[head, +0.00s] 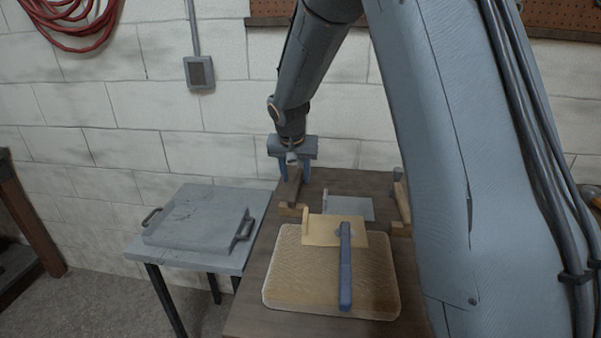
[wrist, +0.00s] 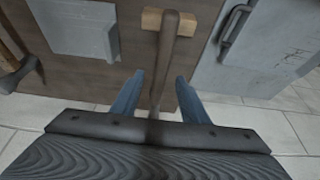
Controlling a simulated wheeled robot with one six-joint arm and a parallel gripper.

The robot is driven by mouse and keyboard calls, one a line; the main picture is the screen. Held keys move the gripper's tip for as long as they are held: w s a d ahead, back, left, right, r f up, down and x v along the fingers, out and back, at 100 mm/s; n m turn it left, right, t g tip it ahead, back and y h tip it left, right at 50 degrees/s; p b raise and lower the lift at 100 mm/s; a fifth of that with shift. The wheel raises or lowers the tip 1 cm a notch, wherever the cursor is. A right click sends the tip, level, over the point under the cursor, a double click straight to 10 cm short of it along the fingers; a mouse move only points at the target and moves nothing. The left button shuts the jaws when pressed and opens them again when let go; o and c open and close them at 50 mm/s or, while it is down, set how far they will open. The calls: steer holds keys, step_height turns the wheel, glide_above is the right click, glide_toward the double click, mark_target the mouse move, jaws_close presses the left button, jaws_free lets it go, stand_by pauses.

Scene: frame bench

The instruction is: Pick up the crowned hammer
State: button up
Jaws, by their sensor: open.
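My gripper (head: 294,175) is open at the far end of the bench. In the wrist view its two blue fingers (wrist: 159,77) stand on either side of a dark brown handle (wrist: 170,45), with gaps on both sides. The handle's near end lies over a pale wooden rest (head: 288,209); its other end is hidden by my gripper. A second tool with a dark head (wrist: 18,76) and wooden handle lies to the left in the wrist view. I cannot tell which tool is the crowned hammer, as no crown mark shows.
A tan board (head: 280,285) on the bench (head: 250,322) bears a pale wooden piece (head: 318,238) and a blue bar (head: 346,280). A grey plate (head: 352,208) lies behind. A block wall is close behind.

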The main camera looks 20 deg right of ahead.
mark_target(296, 183)
steer(key=shift+p+x, duration=0.4)
steer(key=shift+x, duration=1.1)
jaws_close()
